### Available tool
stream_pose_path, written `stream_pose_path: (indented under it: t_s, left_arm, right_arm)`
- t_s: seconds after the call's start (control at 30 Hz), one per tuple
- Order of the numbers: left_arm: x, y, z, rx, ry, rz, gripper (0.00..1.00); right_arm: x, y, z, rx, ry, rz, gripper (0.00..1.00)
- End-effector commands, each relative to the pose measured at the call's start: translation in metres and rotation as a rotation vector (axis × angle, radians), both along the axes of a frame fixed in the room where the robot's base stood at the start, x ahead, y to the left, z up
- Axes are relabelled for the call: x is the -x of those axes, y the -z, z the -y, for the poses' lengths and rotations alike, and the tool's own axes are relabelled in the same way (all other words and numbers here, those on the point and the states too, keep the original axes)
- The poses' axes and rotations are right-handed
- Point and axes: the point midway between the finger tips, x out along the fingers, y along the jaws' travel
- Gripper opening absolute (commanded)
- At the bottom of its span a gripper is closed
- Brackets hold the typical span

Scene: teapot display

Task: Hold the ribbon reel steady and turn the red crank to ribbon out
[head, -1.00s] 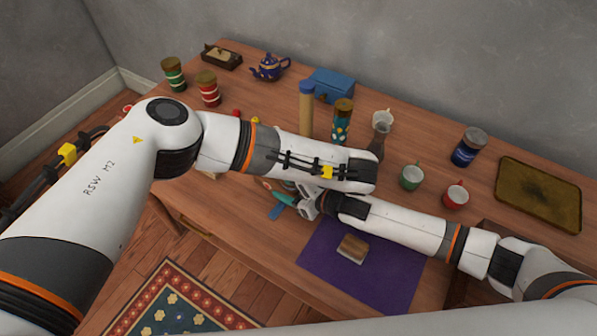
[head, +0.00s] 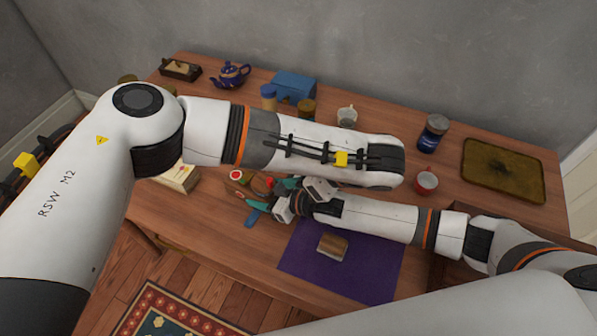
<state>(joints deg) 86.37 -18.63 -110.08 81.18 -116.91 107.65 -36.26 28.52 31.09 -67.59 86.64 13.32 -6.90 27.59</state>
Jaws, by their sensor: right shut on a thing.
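My right gripper (head: 272,195) reaches in from the right over the table, below my left forearm. Its teal-tipped fingers are shut on what looks like the red crank (head: 268,183), of which only a small red bit shows. A small round red, white and green thing (head: 236,176) stands just left of the fingers; I cannot tell whether it is part of the ribbon reel. The rest of the reel is hidden by the gripper and my left forearm. My left gripper is hidden behind that forearm. A flat blue piece (head: 252,219) lies just below the right gripper.
A purple mat (head: 370,275) with a brown block (head: 332,247) lies in front. Behind are a blue teapot (head: 230,75), blue box (head: 294,86), white cup (head: 346,116), blue jar (head: 432,134), red mug (head: 427,182) and tray (head: 502,170). A pale box (head: 180,178) is at left.

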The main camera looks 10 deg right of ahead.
Motion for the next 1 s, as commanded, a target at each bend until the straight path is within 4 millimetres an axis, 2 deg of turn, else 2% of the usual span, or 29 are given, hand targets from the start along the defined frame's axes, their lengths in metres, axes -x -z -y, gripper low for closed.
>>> stream_pose_path:
  t_s: [0.1, 0.13, 0.27, 0.67, 1.0]
  left_arm:
    - [0.000, 0.000, 0.000, 0.000, 0.000, 0.000, 0.37]
    - [0.000, 0.000, 0.000, 0.000, 0.000, 0.000, 0.37]
    - [0.000, 0.000, 0.000, 0.000, 0.000, 0.000, 0.37]
    - [0.000, 0.000, 0.000, -0.001, -0.001, 0.000, 0.37]
    - [0.000, 0.000, 0.000, 0.000, 0.000, 0.000, 0.37]
  right_arm:
    - [0.000, 0.000, 0.000, 0.000, 0.000, 0.000, 0.26]
    - [0.000, 0.000, 0.000, 0.000, 0.000, 0.000, 0.63]
    - [0.000, 0.000, 0.000, 0.000, 0.000, 0.000, 0.84]
    - [0.004, -0.002, 0.006, 0.000, 0.001, 0.000, 0.85]
    - [0.045, -0.027, 0.052, 0.002, 0.001, -0.001, 0.85]
